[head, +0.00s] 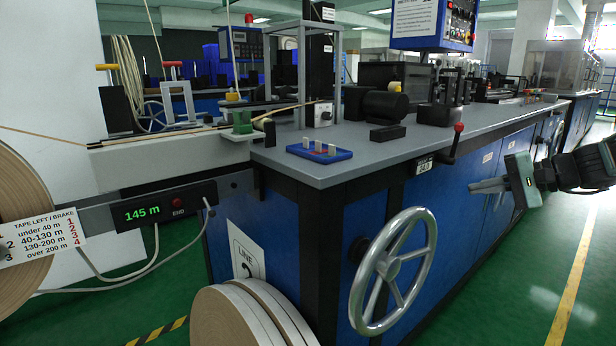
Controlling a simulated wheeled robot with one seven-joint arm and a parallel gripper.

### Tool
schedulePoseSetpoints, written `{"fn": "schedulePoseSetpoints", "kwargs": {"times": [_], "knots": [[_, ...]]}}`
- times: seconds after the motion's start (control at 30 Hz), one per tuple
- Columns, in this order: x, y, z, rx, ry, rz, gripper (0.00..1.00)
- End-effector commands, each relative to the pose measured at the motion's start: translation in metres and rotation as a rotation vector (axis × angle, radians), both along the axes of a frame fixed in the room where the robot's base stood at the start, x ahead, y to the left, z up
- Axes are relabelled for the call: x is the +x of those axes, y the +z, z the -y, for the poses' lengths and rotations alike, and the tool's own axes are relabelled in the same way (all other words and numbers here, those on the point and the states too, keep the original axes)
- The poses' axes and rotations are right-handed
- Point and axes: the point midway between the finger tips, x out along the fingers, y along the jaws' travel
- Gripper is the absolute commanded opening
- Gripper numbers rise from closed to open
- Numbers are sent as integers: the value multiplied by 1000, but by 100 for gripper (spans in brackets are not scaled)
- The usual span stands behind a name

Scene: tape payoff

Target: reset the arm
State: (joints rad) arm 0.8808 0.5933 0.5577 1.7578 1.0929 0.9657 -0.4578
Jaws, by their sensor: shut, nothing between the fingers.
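My arm reaches in from the right edge of the head view. My gripper (474,187) points left, with its fingers together and nothing held. It is in front of the blue side of the long machine bench (310,168), below the level of the grey top and to the right of the large handwheel (394,270). I cannot tell whether the fingertips touch the blue panel.
A black crank lever with a red knob (459,127) hangs at the bench edge, left of my gripper. Tape rolls (225,318) stand at the lower left. Green floor at right is clear.

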Motion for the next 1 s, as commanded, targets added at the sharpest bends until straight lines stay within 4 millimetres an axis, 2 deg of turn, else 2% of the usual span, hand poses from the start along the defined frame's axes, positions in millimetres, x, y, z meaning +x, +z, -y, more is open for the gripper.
{"fn": "schedulePoseSetpoints", "kwargs": {"times": [0.03,0.13,0.23,0.3,0.4,0.6,0.87,0.9,1.0], "knots": [[-19,-20,-29,-101,58,-68,0],[-65,-61,-63,-331,152,-189,0],[-114,-87,-78,-558,232,-256,0],[-144,-98,-81,-700,278,-270,0],[-177,-106,-81,-854,330,-263,0],[-219,-110,-78,-1046,404,-204,0],[-258,-111,-80,-1195,488,-92,0],[-259,-110,-96,-1188,530,-80,0],[-269,-107,-126,-1182,622,-50,0]]}}
